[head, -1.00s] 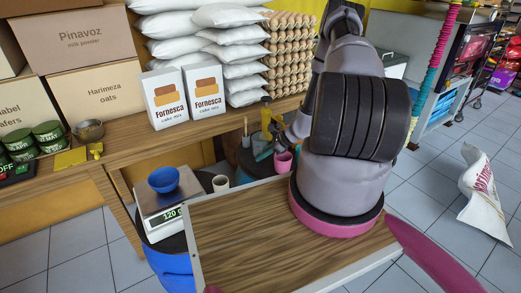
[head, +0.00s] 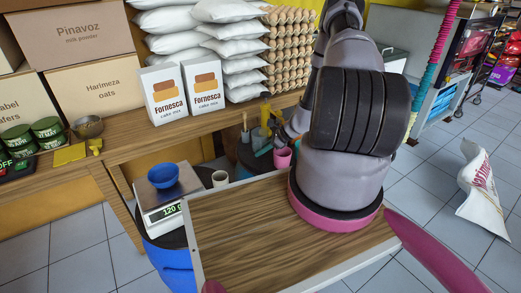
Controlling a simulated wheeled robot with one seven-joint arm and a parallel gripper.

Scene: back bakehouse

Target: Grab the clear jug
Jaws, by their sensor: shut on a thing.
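My gripper (head: 279,133) is small and partly hidden at the far end of my arm, near the front edge of the long counter. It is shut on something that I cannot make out. A narrow yellow thing (head: 265,114) stands right beside the gripper, and a teal piece (head: 263,150) shows just below it. I cannot tell whether either is held. No clear jug can be made out for certain; my arm covers much of this area.
A pink cup (head: 283,158), a cream cup (head: 220,179) and a scale (head: 168,208) with a blue bowl (head: 163,175) stand low before the counter (head: 135,146). Cake mix boxes (head: 164,97) stand on it. A white sack (head: 478,190) lies on the floor at right.

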